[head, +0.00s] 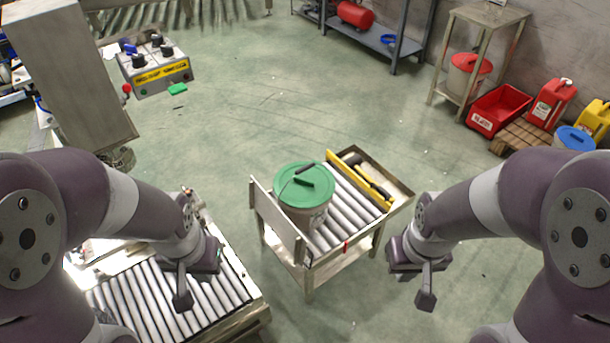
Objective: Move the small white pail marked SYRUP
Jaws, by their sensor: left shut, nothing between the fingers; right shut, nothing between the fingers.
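A whitish pail with a green lid (303,186) and a dark handle stands upright on a small roller cart (333,224) in the middle. A label shows low on its right side, too small to read. Another pale pail with a red lid (463,80) stands under a metal stand at the upper right. I cannot read SYRUP on either. My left gripper (182,301) is shut and empty, above the roller conveyor, left of and nearer than the green-lidded pail. My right gripper (426,300) is shut and empty over the floor, right of the cart. Neither touches a pail.
The cart has an upright end board (279,222) at left and a yellow level (360,181) beside the pail. A roller conveyor (160,292) lies at lower left. A control box (154,70), red crate (499,108) and jerrycans (551,101) stand farther off. Green floor around the cart is clear.

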